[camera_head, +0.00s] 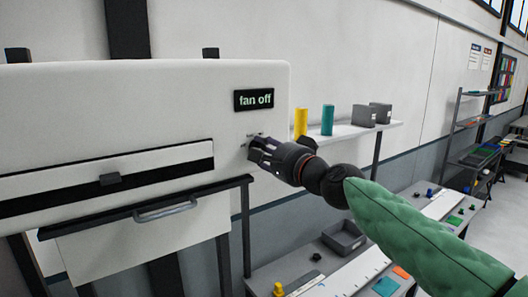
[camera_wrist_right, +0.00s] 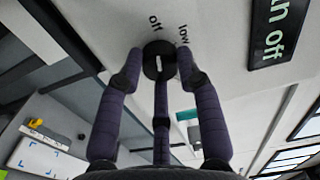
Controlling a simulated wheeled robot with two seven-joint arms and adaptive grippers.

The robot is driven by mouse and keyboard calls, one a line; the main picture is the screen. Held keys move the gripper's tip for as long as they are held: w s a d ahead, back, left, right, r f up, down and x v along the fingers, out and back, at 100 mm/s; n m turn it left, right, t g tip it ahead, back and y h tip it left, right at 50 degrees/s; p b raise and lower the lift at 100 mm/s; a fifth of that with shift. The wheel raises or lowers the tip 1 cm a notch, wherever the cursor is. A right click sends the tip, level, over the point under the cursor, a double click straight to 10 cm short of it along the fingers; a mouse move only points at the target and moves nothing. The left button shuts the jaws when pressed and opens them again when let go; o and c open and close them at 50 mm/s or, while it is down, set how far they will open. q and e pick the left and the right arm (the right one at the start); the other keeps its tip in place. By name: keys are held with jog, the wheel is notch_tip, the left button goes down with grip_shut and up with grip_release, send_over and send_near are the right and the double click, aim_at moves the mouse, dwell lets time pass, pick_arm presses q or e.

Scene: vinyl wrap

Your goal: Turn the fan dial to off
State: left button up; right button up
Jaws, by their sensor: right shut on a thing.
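The fan dial (camera_wrist_right: 158,62) is a round black knob with a white mark on the white machine panel (camera_head: 225,95). The labels "off" and "low" show beside it in the right wrist view. In the head view the dial is mostly hidden behind my right gripper (camera_head: 256,149). In the right wrist view my right gripper (camera_wrist_right: 157,75) has its fingers around the dial and is shut on it. The black display (camera_head: 253,99) above the dial reads "fan off"; part of it also shows in the right wrist view (camera_wrist_right: 280,30). My left gripper is not in view.
A shelf (camera_head: 345,130) with yellow and teal rolls stands behind my right arm. A workbench with a grey tray (camera_head: 343,240) lies below.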

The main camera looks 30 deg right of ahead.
jog(key=shift+f, duration=0.1)
jog(key=o, duration=1)
jog(key=shift+c, duration=0.2)
jog(key=shift+o, duration=1)
jog(key=shift+w+d, duration=0.15)
jog(key=shift+s, duration=0.45)
jog(key=s, duration=1.1)
jog(key=shift+d, duration=0.45)
